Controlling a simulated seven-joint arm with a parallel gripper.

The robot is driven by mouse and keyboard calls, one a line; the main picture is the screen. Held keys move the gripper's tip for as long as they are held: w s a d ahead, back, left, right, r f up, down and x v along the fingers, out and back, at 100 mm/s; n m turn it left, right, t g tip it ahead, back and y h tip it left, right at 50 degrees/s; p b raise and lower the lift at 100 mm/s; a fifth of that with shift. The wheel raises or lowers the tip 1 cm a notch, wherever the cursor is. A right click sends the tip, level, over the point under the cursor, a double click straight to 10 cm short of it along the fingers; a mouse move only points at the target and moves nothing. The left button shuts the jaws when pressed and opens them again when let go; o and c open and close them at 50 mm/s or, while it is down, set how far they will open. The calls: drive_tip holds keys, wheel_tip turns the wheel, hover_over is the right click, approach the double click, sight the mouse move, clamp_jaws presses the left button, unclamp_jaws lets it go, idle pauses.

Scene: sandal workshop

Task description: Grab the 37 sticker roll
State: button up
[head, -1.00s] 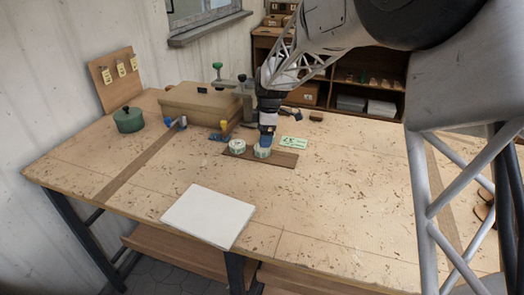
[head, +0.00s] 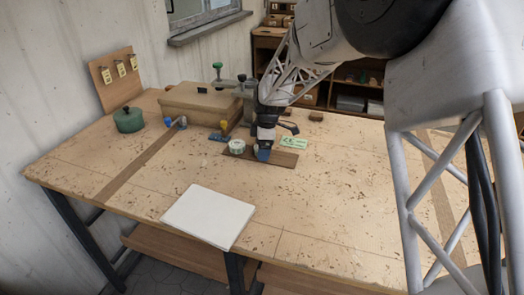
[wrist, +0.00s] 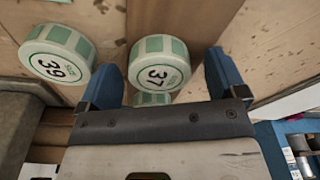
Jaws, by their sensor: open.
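The 37 sticker roll (wrist: 158,65), white and green with a black 37 on top, lies between the two blue fingers of my gripper (wrist: 162,72) in the wrist view. The fingers are open, with a gap on each side of the roll. In the head view my gripper (head: 263,154) is down at the brown wooden strip (head: 285,158) and hides most or all of that roll. The similar 39 roll (wrist: 57,54) is left of it, outside the fingers, and also shows in the head view (head: 237,146). Another green-and-white piece (wrist: 152,99) shows partly near my gripper's base.
A cardboard-brown box (head: 200,104), a green pot (head: 128,120) and clamp-like tools stand behind and left. A white sheet (head: 208,216) lies in front. The tabletop's right side is largely clear.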

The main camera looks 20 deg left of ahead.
idle(0.5)
drive_tip(key=c, duration=1)
drive_tip(key=shift+r, duration=0.7)
wheel_tip(320, 180, up, 2)
drive_tip(key=shift+r, duration=0.1)
drive_tip(key=s+d, duration=0.2)
drive_tip(key=s, duration=0.2)
drive_tip(key=s+d+r, duration=0.1)
drive_tip(key=s+d, duration=0.2)
drive_tip(key=s, duration=0.2)
drive_tip(key=s+d, duration=0.3)
drive_tip(key=s, duration=0.1)
drive_tip(key=shift+s+d+r, duration=0.1)
drive_tip(key=shift+s+r, duration=0.05)
drive_tip(key=shift+s, duration=0.2)
